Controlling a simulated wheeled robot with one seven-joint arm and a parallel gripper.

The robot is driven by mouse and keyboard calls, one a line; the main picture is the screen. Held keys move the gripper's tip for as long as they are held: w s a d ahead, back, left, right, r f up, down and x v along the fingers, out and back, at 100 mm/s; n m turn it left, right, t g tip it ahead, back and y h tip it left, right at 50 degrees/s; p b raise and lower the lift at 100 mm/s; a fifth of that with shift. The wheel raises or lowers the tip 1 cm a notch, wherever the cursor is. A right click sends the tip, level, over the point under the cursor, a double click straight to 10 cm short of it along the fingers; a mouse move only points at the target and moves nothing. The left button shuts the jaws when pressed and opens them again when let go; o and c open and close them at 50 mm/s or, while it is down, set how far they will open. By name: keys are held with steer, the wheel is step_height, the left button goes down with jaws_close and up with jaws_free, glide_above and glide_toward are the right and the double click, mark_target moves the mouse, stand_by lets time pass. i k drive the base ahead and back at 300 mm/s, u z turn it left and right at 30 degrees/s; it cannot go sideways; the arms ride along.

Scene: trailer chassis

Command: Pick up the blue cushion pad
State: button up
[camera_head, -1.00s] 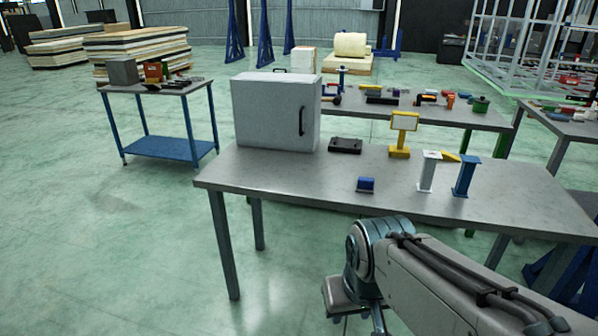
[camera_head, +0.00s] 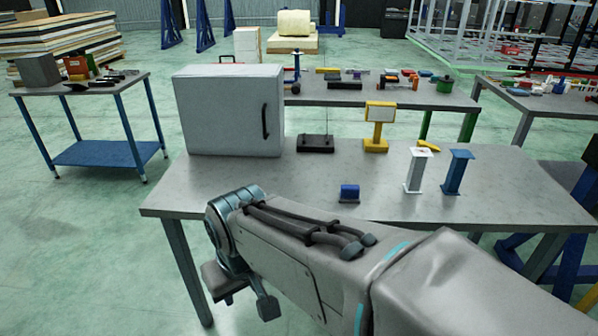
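A small blue block-like pad (camera_head: 349,191) with a dark base sits on the grey worktable (camera_head: 300,187), near the middle of its front half. I take it to be the blue cushion pad. My gripper (camera_head: 245,296) hangs at the end of my arm, in front of and below the table's front edge, to the left of the pad. Its two fingers show apart with floor between them, and nothing is held. The gripper is well clear of the pad.
A grey cabinet (camera_head: 225,112) stands at the table's back left. A black case (camera_head: 315,144), a yellow stand (camera_head: 378,128), a white post (camera_head: 416,170) and a blue post (camera_head: 457,172) stand behind or right of the pad. The table around the pad is clear.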

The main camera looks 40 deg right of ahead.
mark_target(349, 193)
steer(key=z, duration=0.45)
steer(key=i, duration=0.75)
steer(key=z, duration=1.1)
steer(key=i, duration=0.35)
steer(key=z, duration=0.4)
